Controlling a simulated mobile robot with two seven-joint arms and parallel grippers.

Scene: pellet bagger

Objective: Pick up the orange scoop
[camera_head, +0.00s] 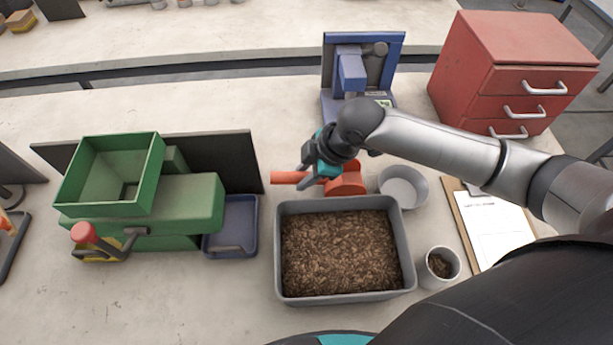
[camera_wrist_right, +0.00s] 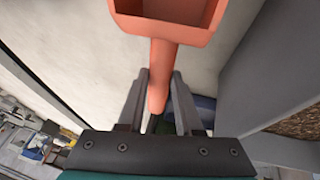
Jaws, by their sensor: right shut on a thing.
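The orange scoop (camera_head: 347,184) is behind the grey pellet bin in the head view, its handle pointing left. My right gripper (camera_head: 303,184) is at the scoop's handle. In the right wrist view the orange handle (camera_wrist_right: 161,75) runs between the two fingers of my right gripper (camera_wrist_right: 160,95), which are shut on it, and the scoop's bowl (camera_wrist_right: 168,18) is at the top edge. I cannot tell whether the scoop touches the table. My left gripper is not in view.
The grey bin (camera_head: 284,290) of brown pellets stands just in front of the scoop. A white bowl (camera_head: 405,190) and a cup (camera_head: 428,277) are to the right, near a clipboard (camera_head: 492,225). A green machine (camera_head: 190,205) and blue tray (camera_head: 250,225) are left. A blue device (camera_head: 349,75) stands behind.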

